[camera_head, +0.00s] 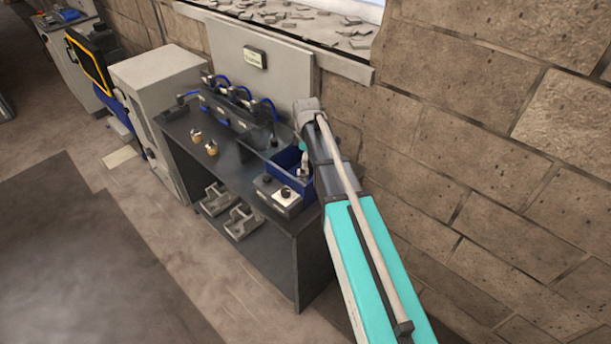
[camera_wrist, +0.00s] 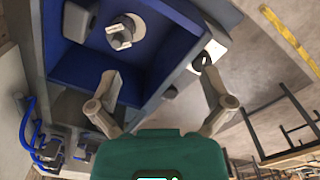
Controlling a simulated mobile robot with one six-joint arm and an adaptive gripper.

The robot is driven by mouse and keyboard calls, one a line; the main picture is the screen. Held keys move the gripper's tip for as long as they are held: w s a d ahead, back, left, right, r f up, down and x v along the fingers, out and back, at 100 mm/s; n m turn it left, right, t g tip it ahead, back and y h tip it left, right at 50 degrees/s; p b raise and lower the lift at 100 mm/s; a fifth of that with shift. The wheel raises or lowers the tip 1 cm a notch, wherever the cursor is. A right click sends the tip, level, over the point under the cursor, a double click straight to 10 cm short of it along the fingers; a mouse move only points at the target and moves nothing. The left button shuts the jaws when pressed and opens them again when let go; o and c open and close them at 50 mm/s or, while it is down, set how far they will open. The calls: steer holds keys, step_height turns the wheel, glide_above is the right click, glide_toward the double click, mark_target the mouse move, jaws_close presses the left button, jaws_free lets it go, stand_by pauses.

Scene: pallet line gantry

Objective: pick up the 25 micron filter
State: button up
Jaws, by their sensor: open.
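A blue bin (camera_head: 284,162) stands on the dark bench; in the wrist view its blue floor and walls (camera_wrist: 82,72) fill the upper left. Inside it is a pale round piece with a grey hex-shaped top (camera_wrist: 122,33), possibly the filter. A grey block (camera_wrist: 75,21) sits left of it. No 25 micron marking is readable. My gripper (camera_wrist: 160,76) is open, with nothing between its fingers. Its left finger is over the bin and its right finger is beyond the bin's side; the round piece is ahead, apart from both. In the head view my arm partly hides the bin.
Two small brass-coloured pieces (camera_head: 211,148) stand on the bench (camera_head: 180,133). A grey box with a dark knob (camera_head: 286,197) is in front of the bin. Fittings with blue hoses (camera_head: 240,97) line the back. Grey brackets (camera_head: 241,220) lie on the lower shelf. A stone wall (camera_head: 480,150) is close at right.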

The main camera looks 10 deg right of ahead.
mark_target(303, 172)
steer(key=w+n, duration=0.5)
steer(key=w, duration=0.3)
steer(key=shift+r, duration=0.2)
step_height(303, 172, down, 9)
steer(key=b, duration=0.8)
steer(key=shift+r, duration=0.15)
steer(key=shift+b, duration=0.3)
steer(key=shift+s+f+b, duration=0.1)
steer(key=shift+f+b, duration=2.4)
steer(key=shift+f, duration=0.1)
steer(key=c, duration=1.2)
steer(key=shift+c, duration=0.2)
